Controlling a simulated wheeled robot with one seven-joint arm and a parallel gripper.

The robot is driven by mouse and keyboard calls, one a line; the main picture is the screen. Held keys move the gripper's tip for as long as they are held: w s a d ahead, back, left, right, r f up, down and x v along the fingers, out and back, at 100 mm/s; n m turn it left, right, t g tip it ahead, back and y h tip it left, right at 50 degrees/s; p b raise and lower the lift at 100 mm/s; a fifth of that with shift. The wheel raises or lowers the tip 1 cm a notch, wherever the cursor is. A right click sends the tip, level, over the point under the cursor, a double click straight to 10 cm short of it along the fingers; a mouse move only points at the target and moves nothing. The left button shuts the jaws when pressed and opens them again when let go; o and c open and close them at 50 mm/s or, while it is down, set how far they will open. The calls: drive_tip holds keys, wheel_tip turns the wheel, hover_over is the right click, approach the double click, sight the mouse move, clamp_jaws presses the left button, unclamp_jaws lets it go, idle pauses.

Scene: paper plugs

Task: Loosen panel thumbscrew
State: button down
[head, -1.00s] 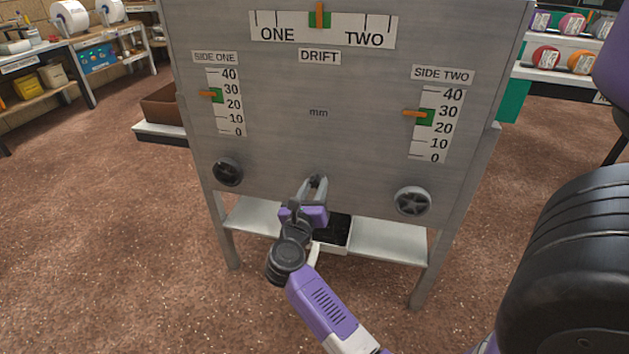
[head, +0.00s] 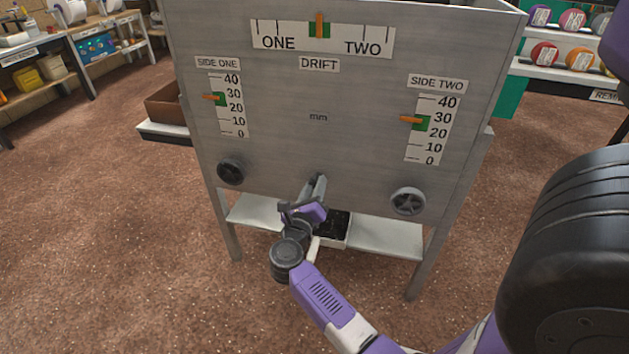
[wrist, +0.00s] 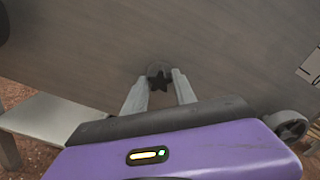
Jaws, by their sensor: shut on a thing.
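The metal panel (head: 270,140) stands upright in front of me. My gripper (head: 318,182) is at its lower middle, between two larger round knobs. In the wrist view, the panel thumbscrew (wrist: 158,78) is a small dark star-shaped knob against the panel (wrist: 90,50). My gripper (wrist: 158,82) is shut on it, with one grey finger on each side. In the head view the fingers hide the thumbscrew. The wrist view sees the panel at a tilt.
A left knob (head: 231,171) and a right knob (head: 408,201) flank my gripper. Below are a shelf (head: 385,239) and a black-bottomed tray (head: 334,243). Gauges with orange pointers are above, the left pointer (head: 210,97) and right pointer (head: 411,119) both near 30.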

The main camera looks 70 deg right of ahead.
drive_tip(key=shift+r+n+p, duration=0.15)
drive_tip(key=shift+n+p, duration=0.75)
drive_tip(key=shift+p, duration=0.25)
drive_tip(key=shift+n+p, duration=1)
drive_tip(key=shift+p, duration=0.1)
drive_tip(key=shift+w+n+p, duration=0.1)
drive_tip(key=shift+n+p, duration=1.7)
drive_tip(key=c, duration=1)
unclamp_jaws()
drive_tip(key=shift+c, duration=0.2)
drive_tip(key=shift+s+a+p, duration=0.15)
drive_tip(key=shift+a+p, duration=0.15)
drive_tip(key=shift+a, duration=0.75)
drive_tip(key=shift+s+a+p, duration=0.1)
drive_tip(key=shift+a+p, duration=0.2)
drive_tip(key=shift+a, duration=0.7)
drive_tip(key=shift+f, duration=0.25)
